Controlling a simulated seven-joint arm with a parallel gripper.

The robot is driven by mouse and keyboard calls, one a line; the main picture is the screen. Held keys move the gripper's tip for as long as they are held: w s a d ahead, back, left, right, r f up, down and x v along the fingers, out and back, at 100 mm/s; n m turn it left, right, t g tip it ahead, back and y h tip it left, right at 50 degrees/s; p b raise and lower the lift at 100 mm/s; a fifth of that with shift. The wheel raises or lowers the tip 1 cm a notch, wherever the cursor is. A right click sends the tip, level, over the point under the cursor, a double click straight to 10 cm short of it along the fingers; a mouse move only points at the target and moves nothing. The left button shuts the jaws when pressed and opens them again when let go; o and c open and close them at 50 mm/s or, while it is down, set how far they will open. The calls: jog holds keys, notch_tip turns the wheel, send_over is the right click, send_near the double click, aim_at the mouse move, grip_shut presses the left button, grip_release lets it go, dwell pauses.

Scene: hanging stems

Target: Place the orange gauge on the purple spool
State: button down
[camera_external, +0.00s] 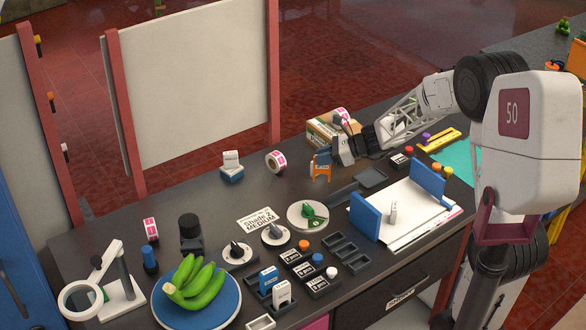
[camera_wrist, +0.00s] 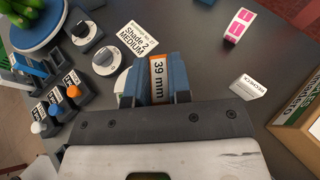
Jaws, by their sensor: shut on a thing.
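My gripper (camera_external: 321,158) is shut on the orange gauge (camera_external: 321,171), near the middle of the bench. In the wrist view the gauge (camera_wrist: 157,78) sits between my blue fingertips, with its white "39 mm" label facing the camera. I cannot tell whether its lower end touches the bench. A small purple piece (camera_external: 427,136) shows at the right beside the yellow ruler, apart from my gripper. It may be the purple spool, but it is too small to tell its shape. It is not in the wrist view.
A round plate (camera_external: 294,219) with a green item and a dark flat tool (camera_external: 342,196) lie in front of the gauge. Blue bookends (camera_external: 364,216) stand to the right. A cardboard box (camera_external: 318,132) is behind my gripper. Posts with coloured knobs (camera_external: 303,246) stand toward the front.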

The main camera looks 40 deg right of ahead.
jog(key=s+d+m+t+h, duration=0.1)
jog(key=d+m+t+h, duration=0.1)
jog(key=d, duration=1.4)
jog(key=s+d+f+m+t+h, duration=0.1)
jog(key=s+d+m+t+h, duration=0.1)
jog(key=d, duration=1.4)
jog(key=shift+s+m+h, duration=0.2)
jog(key=shift+m+h, duration=0.6)
jog(key=shift+m, duration=0.2)
jog(key=shift+d, duration=0.1)
jog(key=w+d, duration=0.4)
jog(key=w, duration=0.3)
jog(key=w+d+f, duration=0.1)
jog(key=w+d, duration=0.2)
jog(key=w, duration=0.4)
jog(key=shift+d+f, duration=0.25)
jog(key=shift+d, duration=0.1)
jog(key=shift+f, duration=1.75)
jog(key=shift+f, duration=0.2)
